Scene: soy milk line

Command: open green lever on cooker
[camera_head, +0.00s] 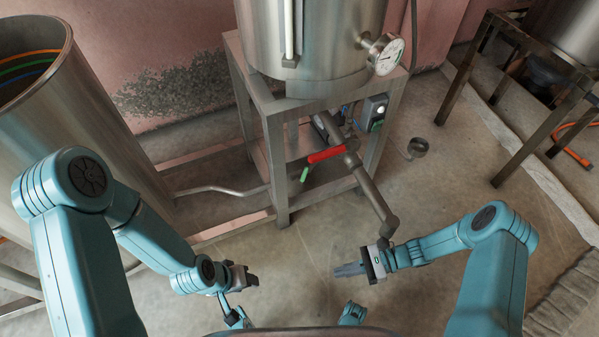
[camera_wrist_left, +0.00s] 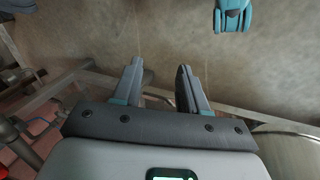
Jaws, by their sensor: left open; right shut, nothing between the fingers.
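The steel cooker (camera_head: 315,45) stands on a metal frame at the top centre of the head view. The green lever (camera_head: 304,174) is a small handle on the piping under it, pointing down, just left of a longer red lever (camera_head: 326,154). My left gripper (camera_head: 252,279) is low and to the left of the green lever, apart from it. In the left wrist view its two fingers (camera_wrist_left: 158,78) are spread with nothing between them. My right gripper (camera_head: 348,270) is shut and empty, below the drain pipe and apart from both levers.
A pipe (camera_head: 372,195) slants down right from the red lever. A thin pipe (camera_head: 222,189) runs left of the frame leg (camera_head: 277,170). A control box (camera_head: 375,110) sits under the cooker. A large steel vat (camera_head: 85,120) stands left. The floor (camera_head: 310,240) between my grippers is clear.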

